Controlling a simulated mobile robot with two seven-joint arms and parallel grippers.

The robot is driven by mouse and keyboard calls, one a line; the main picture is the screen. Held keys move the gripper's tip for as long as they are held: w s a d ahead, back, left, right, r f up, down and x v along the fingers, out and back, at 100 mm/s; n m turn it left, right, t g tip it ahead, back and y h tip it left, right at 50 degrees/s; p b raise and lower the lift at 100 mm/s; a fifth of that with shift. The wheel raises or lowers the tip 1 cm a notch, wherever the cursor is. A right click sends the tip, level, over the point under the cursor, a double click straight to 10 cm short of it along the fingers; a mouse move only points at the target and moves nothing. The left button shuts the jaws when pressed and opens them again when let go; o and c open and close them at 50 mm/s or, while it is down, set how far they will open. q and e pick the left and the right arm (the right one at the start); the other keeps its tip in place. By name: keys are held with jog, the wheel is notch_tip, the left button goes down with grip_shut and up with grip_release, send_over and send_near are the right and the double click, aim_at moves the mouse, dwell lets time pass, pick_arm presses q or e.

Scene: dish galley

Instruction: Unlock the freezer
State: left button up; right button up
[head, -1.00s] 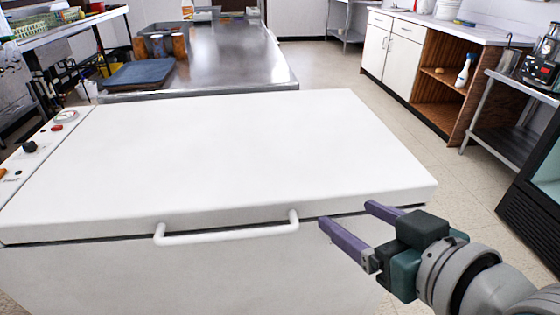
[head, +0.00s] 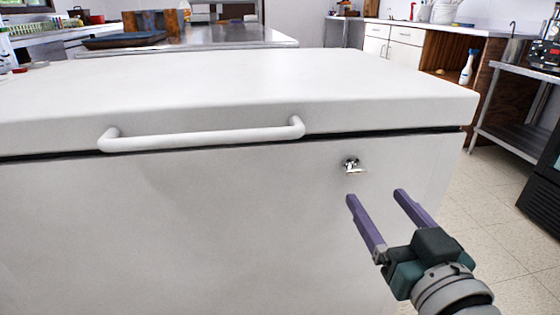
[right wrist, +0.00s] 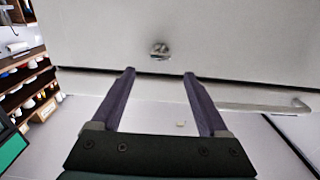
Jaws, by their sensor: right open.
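The white chest freezer (head: 220,215) fills the lower part of the head view, with its lid (head: 250,85) down and a dark gap below the lid. A small metal lock with a key-like piece (head: 352,166) sits on the front face, right of the white handle (head: 205,138). The lock also shows in the right wrist view (right wrist: 160,51), beyond and between the fingertips. My right gripper (head: 375,194) is open and empty, its purple fingers pointing toward the lock but apart from it. My left gripper is not in view.
A steel table (head: 220,37) with a dark tray (head: 124,40) stands behind the freezer. At the right are a counter with cabinets (head: 391,45) and a metal side table (head: 525,105). Tiled floor (head: 490,190) is clear right of the freezer.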

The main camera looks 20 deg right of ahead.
aim_at(357, 172)
jog(key=b+x, duration=0.1)
jog(key=x, duration=0.5)
jog(key=shift+w+f+b, duration=0.1)
jog(key=shift+w+b, duration=0.05)
jog(key=shift+b, duration=0.25)
jog(key=shift+w+d, duration=0.15)
jog(key=shift+w, duration=0.4)
grip_shut()
